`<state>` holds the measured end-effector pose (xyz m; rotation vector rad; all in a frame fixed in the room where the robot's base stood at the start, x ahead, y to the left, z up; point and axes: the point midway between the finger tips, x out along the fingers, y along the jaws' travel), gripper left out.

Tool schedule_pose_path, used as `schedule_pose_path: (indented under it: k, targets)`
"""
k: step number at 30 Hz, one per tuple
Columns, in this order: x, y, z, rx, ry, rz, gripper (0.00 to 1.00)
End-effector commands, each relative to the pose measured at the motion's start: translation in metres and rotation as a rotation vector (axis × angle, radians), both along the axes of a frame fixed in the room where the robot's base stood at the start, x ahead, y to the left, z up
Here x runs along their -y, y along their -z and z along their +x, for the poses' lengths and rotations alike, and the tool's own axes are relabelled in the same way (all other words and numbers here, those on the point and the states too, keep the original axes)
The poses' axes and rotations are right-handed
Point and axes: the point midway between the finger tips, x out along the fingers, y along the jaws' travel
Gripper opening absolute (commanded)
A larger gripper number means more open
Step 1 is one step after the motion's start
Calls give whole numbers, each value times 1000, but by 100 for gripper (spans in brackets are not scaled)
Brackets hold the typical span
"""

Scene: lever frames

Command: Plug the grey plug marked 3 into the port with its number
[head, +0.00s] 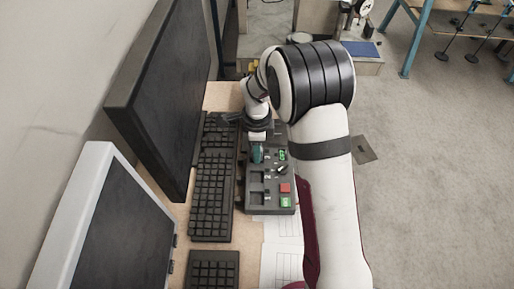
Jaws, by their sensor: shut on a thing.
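A dark grey panel box (270,207) lies on the desk in the head view, with several dark square recesses in its left column. My gripper (257,155) points down over the upper left part of this panel. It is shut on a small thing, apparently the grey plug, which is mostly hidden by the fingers. A teal patch shows at the fingertips. I cannot read any number on the plug or the ports. I cannot tell whether the held thing touches the panel. My gripper and arm cover the panel's far end.
Keyboards (211,195) lie close on the left, with monitors (160,85) beyond. Papers (283,262) lie in front.

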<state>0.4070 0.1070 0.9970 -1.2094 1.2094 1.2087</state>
Motion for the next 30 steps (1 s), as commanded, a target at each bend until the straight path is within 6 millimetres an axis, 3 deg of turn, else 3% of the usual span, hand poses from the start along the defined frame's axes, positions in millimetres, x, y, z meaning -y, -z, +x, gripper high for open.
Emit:
schedule_pose_path:
  k: [4,5,10,16,21,30]
  targets:
    - [0,0,0,0,0,0,0]
    - [0,0,0,0,0,0,42]
    - [0,0,0,0,0,0,72]
    - [0,0,0,0,0,0,72]
    - [0,0,0,0,0,0,97]
    - [0,-2,0,1,0,0,97]
